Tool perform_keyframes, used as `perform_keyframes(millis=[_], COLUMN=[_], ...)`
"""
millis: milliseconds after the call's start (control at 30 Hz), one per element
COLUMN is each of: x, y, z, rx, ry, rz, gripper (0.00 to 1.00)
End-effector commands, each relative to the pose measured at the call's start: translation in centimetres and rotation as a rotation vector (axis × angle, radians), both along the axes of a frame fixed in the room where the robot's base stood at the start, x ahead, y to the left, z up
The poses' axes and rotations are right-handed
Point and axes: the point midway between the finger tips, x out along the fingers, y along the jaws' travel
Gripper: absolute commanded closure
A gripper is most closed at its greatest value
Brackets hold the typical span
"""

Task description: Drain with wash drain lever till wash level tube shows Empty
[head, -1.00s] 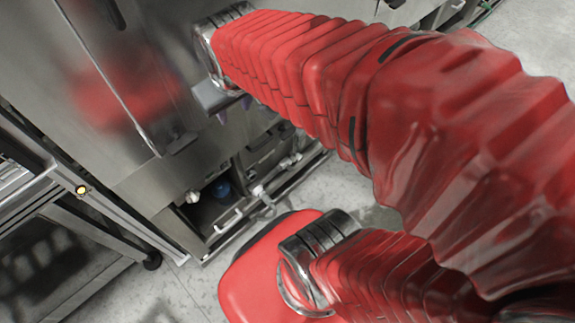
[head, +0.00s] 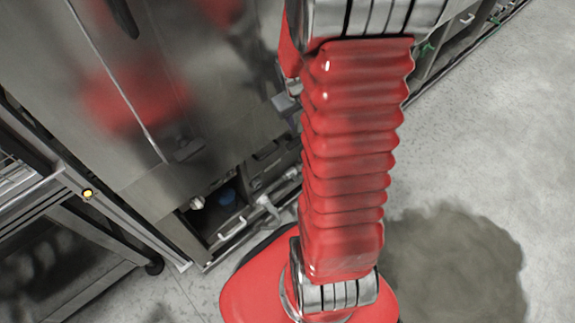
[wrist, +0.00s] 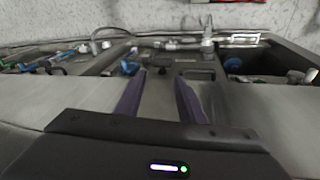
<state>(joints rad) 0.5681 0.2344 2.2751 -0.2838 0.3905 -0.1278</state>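My gripper (wrist: 160,78) shows in the wrist view as two purple fingers held apart, with nothing between them. It points toward the low front of the steel machine, where several blue fittings and pale pipes show small and blurred. In the head view my red arm covers the gripper. I cannot tell which fitting is the wash drain lever.
The steel machine front (head: 215,115) fills the upper left of the head view. A metal rack (head: 75,215) with an amber light stands at left. A white handle (head: 231,229) is low on the bay. A dark wet-looking patch (head: 455,265) lies on the open floor at right.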

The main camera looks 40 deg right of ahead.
Motion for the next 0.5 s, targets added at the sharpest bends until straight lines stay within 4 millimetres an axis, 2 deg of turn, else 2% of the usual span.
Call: perform_keyframes(millis=[33, 200, 500], x=[-0.1, 0.2, 1.4], y=[-1.1, -4.3, -9.4], z=[-1.4, -5.2, -12.2], rx=[0.000, -0.017, -0.058], ry=[0.006, -0.004, -0.069], rz=[0.001, 0.036, 0.144], gripper=[0.64, 0.64, 0.64])
